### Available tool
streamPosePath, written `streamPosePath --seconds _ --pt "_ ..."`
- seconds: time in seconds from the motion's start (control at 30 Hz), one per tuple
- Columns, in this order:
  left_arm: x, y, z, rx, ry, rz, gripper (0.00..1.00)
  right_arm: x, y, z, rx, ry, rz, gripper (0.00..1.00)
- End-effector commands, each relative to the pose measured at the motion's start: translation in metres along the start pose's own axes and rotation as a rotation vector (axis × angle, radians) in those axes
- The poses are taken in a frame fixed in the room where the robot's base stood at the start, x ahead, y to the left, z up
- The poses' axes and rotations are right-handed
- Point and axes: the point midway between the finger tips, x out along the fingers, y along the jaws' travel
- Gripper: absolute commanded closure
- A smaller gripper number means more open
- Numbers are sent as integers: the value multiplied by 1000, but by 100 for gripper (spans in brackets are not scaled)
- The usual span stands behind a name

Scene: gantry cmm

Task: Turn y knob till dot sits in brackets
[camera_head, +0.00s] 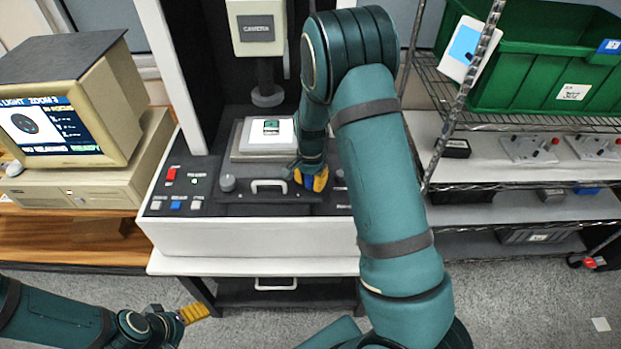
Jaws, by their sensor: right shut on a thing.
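My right gripper (312,183) reaches down to the right side of the machine's front panel. Its yellow fingertips are shut on a knob, taken as the y knob, which the fingers and wrist almost wholly hide. A second, grey knob (228,183) stands free at the panel's left. The monitor (42,125) at the left shows a dark round picture and lines of text; the dot and brackets are too small to make out. My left gripper (194,313) is low in front of the machine, away from the panel; its finger gap is not clear.
A metal handle (268,186) lies between the knobs. Red, blue and white buttons (176,205) are at the panel's left. A camera head (257,28) hangs above the stage (250,138), which bears a small sample. A wire rack with a green bin (545,65) stands at the right.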

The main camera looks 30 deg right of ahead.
Motion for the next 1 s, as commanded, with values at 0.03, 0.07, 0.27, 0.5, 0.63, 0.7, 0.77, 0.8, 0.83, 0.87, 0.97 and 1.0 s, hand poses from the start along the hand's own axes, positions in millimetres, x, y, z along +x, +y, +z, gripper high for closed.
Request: streamPosePath --seconds 0.03,0.07,0.27,0.5,0.63,0.7,0.77,0.8,0.83,0.87,0.97,1.0 --pt "-1 0 0 0 0 0 23 0 0 0 13 2 0 100" --pt "-1 0 0 0 0 0 23 0 0 0 20 2 0 100" --pt "-2 1 0 0 0 1 23 0 0 -1 46 1 -1 100" --pt "-2 1 0 0 0 0 23 0 0 -1 48 2 -1 100" --pt "-2 1 0 0 0 0 23 0 0 -1 48 2 0 100" --pt "-2 1 0 0 0 0 23 0 0 -1 48 1 0 42" --pt "-2 1 0 0 0 0 23 0 0 -1 47 1 0 34" --pt "-2 1 0 0 0 0 23 0 0 -1 47 1 0 34" --pt "-2 1 0 0 0 0 23 0 0 -1 47 1 0 34" --pt "-2 1 0 0 0 0 23 0 0 -1 47 1 0 34" --pt "-2 1 0 0 1 0 23 0 0 0 47 1 0 34" --pt "-2 1 0 0 1 0 23 0 0 0 47 0 0 34"
